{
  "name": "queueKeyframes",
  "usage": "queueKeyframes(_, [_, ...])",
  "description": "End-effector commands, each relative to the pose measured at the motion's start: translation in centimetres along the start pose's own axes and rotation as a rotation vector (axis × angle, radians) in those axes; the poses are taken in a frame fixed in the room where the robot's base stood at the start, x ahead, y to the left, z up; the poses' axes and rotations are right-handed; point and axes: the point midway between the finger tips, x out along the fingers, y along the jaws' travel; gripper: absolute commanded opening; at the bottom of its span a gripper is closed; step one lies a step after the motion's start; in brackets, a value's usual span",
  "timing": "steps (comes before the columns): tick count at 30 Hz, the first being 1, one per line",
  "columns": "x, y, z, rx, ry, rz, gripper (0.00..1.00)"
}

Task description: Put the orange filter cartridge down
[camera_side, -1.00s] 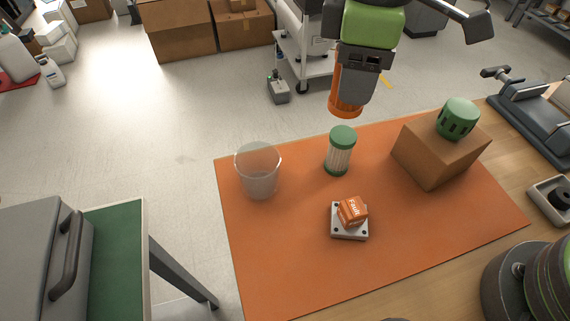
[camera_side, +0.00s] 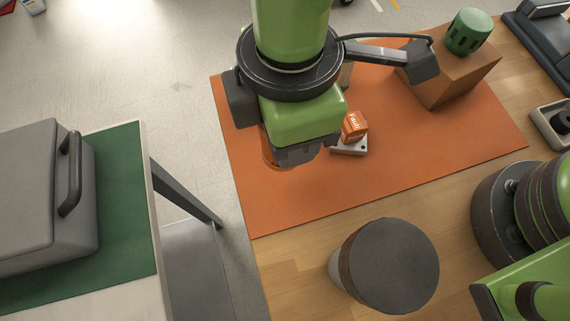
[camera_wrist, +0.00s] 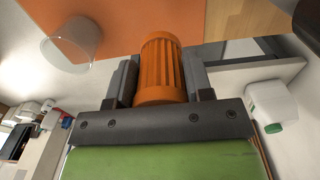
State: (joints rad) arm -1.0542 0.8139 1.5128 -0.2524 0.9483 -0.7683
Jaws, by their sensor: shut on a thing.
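The orange filter cartridge (camera_wrist: 160,65) is a ribbed cylinder. In the wrist view it sits between the two dark fingers of my gripper (camera_wrist: 160,80), which is shut on it. In the side view my gripper (camera_side: 285,157) is over the left part of the orange mat (camera_side: 400,165). The cartridge (camera_side: 267,148) shows there only in part, behind the gripper. I cannot tell whether its lower end touches the mat.
An orange block marked "Fault" (camera_side: 354,125) rests on a small grey plate (camera_side: 349,149) right of my gripper. A cardboard box (camera_side: 440,82) bears a green slotted cap (camera_side: 468,32). A clear beaker (camera_wrist: 75,45) shows in the wrist view. The mat's front right is clear.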

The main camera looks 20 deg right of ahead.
Motion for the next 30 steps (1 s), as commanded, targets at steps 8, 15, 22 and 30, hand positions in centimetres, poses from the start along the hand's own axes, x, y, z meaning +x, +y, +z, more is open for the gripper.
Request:
queueKeyframes(8, [4.5,0.0,0.1,0.002,-0.003,-0.002,0.23])
queueKeyframes(15, [7.8,0.0,0.1,0.001,-0.004,-0.001,0.23])
queueKeyframes(22, [8.8,0.0,0.1,0.003,0.0,0.0,0.23])
queueKeyframes(30, [9.1,0.0,0.1,0.002,-0.001,0.0,0.49])
